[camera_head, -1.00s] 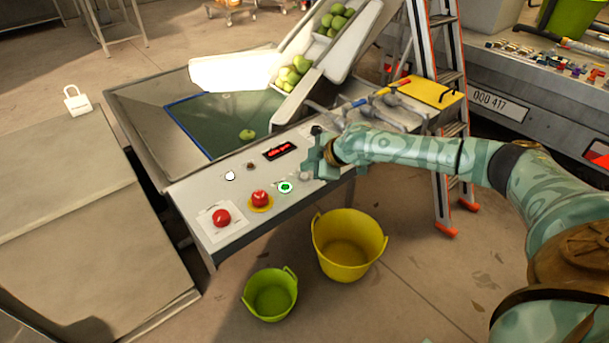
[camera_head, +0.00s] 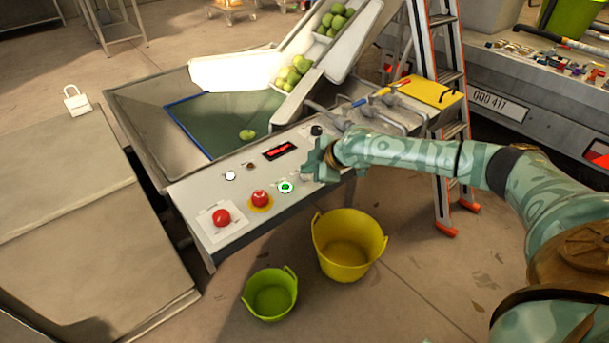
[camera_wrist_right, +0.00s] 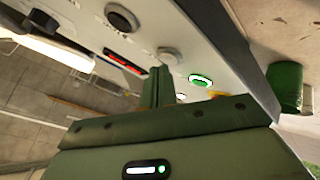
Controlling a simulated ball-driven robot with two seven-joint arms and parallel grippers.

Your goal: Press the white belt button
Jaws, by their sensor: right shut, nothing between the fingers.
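The sloping control panel (camera_head: 205,187) carries a small white button (camera_head: 230,176) on its left part. A pale grey-white round button (camera_head: 306,177) sits right of the lit green button (camera_head: 286,187), partly hidden by my right gripper. The pale button (camera_wrist_right: 170,55) and green button (camera_wrist_right: 200,80) also show in the right wrist view. I cannot tell which pale button is the belt one. My right gripper (camera_head: 313,160) is shut and empty, just over the panel's right part, close to the pale button; contact cannot be told. Its fingers (camera_wrist_right: 160,86) show in the wrist view. My left gripper is not in view.
Two red mushroom buttons (camera_head: 221,217) (camera_head: 260,198), a red display (camera_head: 279,151) and a black knob (camera_head: 316,130) share the panel. Yellow (camera_head: 347,262) and green (camera_head: 270,297) buckets stand below. A ladder (camera_head: 446,120) stands behind my right arm.

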